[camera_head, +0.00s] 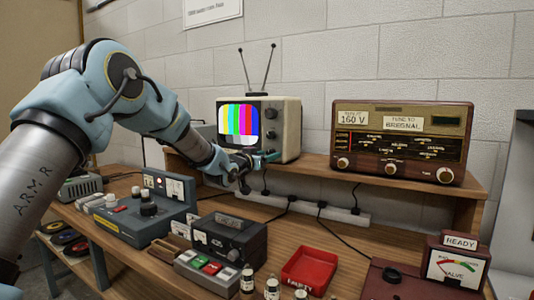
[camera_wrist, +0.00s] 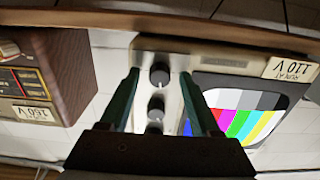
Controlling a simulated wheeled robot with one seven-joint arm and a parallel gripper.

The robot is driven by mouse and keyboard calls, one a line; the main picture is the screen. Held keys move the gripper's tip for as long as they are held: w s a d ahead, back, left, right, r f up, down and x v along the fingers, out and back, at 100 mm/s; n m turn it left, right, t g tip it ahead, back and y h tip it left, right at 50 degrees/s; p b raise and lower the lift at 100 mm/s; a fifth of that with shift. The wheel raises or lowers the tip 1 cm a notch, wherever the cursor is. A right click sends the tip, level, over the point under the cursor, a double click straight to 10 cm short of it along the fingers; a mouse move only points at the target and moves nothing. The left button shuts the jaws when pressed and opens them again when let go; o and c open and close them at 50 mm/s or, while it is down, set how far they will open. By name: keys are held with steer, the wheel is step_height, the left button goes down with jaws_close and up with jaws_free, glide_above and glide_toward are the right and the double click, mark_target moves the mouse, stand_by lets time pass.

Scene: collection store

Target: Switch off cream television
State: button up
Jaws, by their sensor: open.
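The cream television (camera_head: 288,118) stands on the raised wooden shelf in the head view, with two antenna rods on top. Its screen (camera_head: 239,123) shows bright colour bars, and a column of dark knobs runs down its right side. In the wrist view the television appears upside down, with its lit screen (camera_wrist: 240,110) on the right and the knobs (camera_wrist: 159,75) near the middle. My gripper (camera_head: 262,158) is at the lower front of the television. In the wrist view my gripper (camera_wrist: 160,85) is open, its fingers on either side of the knob column. Contact cannot be told.
A brown wooden radio (camera_head: 402,142) stands on the shelf (camera_head: 330,175) to the right. Below are a dark box (camera_head: 228,240), a red tray (camera_head: 309,270), small jars, a blue-grey console (camera_head: 135,220) and a meter box (camera_head: 458,262). Cables hang under the shelf.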

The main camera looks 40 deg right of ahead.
jaws_close()
stand_by(0.6)
